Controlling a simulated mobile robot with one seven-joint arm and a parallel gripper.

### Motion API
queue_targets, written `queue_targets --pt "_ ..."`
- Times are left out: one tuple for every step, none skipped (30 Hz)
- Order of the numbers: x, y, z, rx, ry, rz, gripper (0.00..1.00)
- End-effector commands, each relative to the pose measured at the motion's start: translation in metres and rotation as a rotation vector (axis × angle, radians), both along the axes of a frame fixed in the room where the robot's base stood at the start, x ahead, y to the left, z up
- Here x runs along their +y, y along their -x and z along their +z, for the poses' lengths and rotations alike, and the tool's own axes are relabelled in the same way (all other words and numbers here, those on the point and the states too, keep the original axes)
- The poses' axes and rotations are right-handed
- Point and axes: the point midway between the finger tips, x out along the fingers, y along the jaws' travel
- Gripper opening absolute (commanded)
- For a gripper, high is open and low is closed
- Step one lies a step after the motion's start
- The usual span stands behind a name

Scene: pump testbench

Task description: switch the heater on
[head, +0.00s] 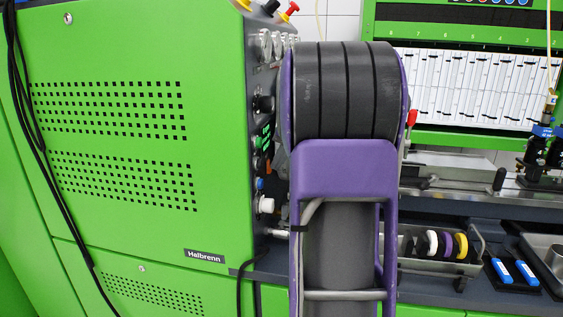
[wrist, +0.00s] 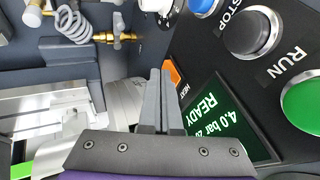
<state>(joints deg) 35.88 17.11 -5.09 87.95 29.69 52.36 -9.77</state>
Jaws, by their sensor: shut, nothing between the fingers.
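The heater switch is an orange rocker (wrist: 177,76) on the dark control panel, with a label reading HEAT beside it. My gripper (wrist: 161,72) is shut and empty, its two grey fingers side by side. In the wrist view the fingertips overlap the left edge of the orange switch. I cannot tell whether they touch it. The fingers hide part of the switch, and its position, on or off, cannot be read. In the head view my arm hides the gripper.
A green-lit display (wrist: 225,118) reading READY and 4.0 bar is right of the fingers. A grey button (wrist: 250,33), a green button (wrist: 303,102) and a blue button (wrist: 203,6) are nearby. A coiled hose (wrist: 73,24) and brass fitting are at upper left.

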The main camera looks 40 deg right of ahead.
Motion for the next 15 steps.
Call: queue_targets --pt "-0.0001 0.0001 0.0 0.0 0.0 0.0 0.0" --pt "-0.0001 0.0001 0.0 0.0 0.0 0.0 0.0" --pt "0.0 0.0001 -0.0002 0.0 0.0 0.0 0.0" --pt "0.0004 -0.0004 -0.0006 0.001 -0.001 0.0 0.0" --pt "0.0014 -0.0014 -0.0017 0.001 0.0 0.001 0.0" --pt "0.0035 -0.0036 -0.0041 0.001 -0.001 0.002 0.0" --pt "0.0048 -0.0049 -0.008 0.002 -0.001 0.002 0.0" --pt "0.0038 -0.0043 -0.0055 0.001 0.0 0.001 0.0" --pt "0.0038 -0.0042 -0.0051 0.0 -0.001 0.002 0.0" --pt "0.0039 -0.0042 -0.0052 0.0 -0.001 0.002 0.0" --pt "0.004 -0.0044 -0.0052 0.0 -0.001 0.002 0.0" --pt "0.0041 -0.0044 -0.0053 0.0 -0.001 0.002 0.0" --pt "0.0041 -0.0045 -0.0051 0.0 -0.001 0.002 0.0" --pt "0.0043 -0.0045 -0.0049 -0.001 -0.001 0.002 0.0" --pt "0.0043 -0.0046 -0.0041 -0.001 -0.001 0.002 0.0"
